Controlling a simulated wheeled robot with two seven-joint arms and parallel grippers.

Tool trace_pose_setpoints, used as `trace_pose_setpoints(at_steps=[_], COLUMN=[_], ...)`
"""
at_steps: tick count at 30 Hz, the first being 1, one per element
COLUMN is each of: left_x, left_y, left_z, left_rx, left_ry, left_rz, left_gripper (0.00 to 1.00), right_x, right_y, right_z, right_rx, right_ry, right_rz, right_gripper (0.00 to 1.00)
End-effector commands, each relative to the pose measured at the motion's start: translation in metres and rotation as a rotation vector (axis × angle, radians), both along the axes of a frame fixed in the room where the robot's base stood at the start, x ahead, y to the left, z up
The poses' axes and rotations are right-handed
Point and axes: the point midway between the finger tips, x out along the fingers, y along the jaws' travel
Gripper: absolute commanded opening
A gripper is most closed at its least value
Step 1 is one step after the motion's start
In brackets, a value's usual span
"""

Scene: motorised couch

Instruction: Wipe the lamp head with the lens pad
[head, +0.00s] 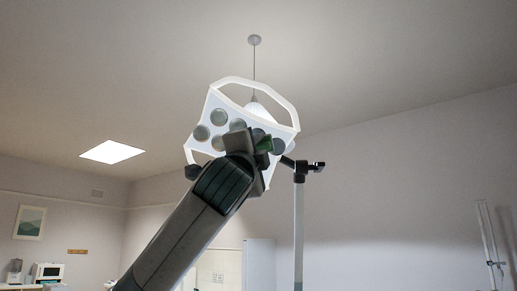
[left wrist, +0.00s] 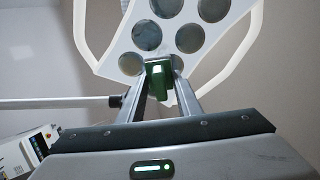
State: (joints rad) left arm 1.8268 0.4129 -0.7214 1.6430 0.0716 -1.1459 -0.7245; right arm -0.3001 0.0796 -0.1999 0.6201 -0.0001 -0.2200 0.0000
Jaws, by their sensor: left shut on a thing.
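The lamp head (head: 224,104) is a white panel with several round grey lenses and a white rail frame, tilted high up in the middle of the head view. In the left wrist view the lamp head (left wrist: 168,42) fills the top. My left gripper (head: 263,151) is raised in front of its lower part and hides some lenses. It is shut on a green lens pad (head: 265,146). The lens pad (left wrist: 157,84) sits between the fingertips (left wrist: 158,78) in the left wrist view, overlapping the lower panel edge; whether it touches cannot be told. My right gripper is out of view.
A grey upright pole (head: 298,225) with a dark joint (head: 308,166) stands just right of the lamp head. A thin pendant rod (head: 254,62) hangs from the ceiling behind. A monitor unit (head: 48,272) is far left. Open air lies left of the lamp.

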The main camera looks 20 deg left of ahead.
Motion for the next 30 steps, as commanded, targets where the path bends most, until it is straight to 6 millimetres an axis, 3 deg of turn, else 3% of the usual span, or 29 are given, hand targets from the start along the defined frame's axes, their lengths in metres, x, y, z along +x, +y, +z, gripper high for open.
trace_pose_setpoints(at_steps=[14,30], left_x=[-0.001,-0.015], left_y=[0.004,0.029], left_z=[0.000,0.013], left_rx=[-0.001,-0.001], left_ry=[0.000,0.000], left_rz=[0.000,-0.001], left_gripper=[0.07,0.07], right_x=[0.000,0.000], right_y=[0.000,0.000], right_z=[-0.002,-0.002], right_rx=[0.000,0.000], right_ry=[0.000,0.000], right_rz=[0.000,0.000], right_gripper=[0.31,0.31])
